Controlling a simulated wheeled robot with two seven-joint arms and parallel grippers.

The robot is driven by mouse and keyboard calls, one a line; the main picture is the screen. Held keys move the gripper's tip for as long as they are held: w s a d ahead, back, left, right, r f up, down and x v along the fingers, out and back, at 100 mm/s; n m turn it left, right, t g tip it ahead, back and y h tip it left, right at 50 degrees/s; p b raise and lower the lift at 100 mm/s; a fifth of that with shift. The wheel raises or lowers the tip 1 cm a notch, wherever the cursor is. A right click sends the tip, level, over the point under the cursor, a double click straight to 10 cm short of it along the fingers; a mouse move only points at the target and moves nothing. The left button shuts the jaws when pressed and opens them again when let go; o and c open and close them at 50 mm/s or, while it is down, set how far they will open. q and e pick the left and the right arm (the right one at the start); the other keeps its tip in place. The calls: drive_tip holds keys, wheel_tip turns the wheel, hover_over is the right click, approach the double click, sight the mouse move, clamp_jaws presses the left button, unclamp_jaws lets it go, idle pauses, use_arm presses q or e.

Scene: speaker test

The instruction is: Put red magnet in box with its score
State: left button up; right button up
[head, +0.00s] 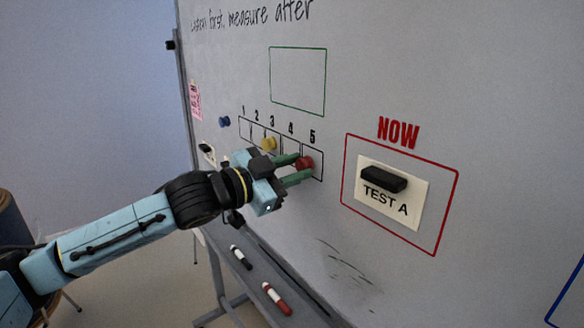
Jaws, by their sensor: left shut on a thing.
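The red magnet (306,162) is at the whiteboard, in front of the box under the number 5 in the row of score boxes (318,172). My left gripper (299,169) is shut on it, with its two green fingers on either side of the magnet. I cannot tell whether the magnet touches the board. The boxes are numbered 1 to 5, and my gripper partly hides the lower ones. A yellow magnet (268,143) sits near the boxes under 2 and 3. My right gripper is not in view.
A blue magnet (224,121) is left of the boxes. A "TEST A" card (392,205) under a black magnet (384,179) is in the red "NOW" frame (449,208). Markers, one black (241,257) and one red (277,298), lie on the tray (262,284). The green frame (325,80) is empty.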

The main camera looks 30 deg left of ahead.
use_arm(q)
drive_tip(key=shift+w+d+p, duration=0.1)
drive_tip(key=shift+w+p, duration=0.2)
idle(0.4)
drive_tip(key=o, duration=1.3)
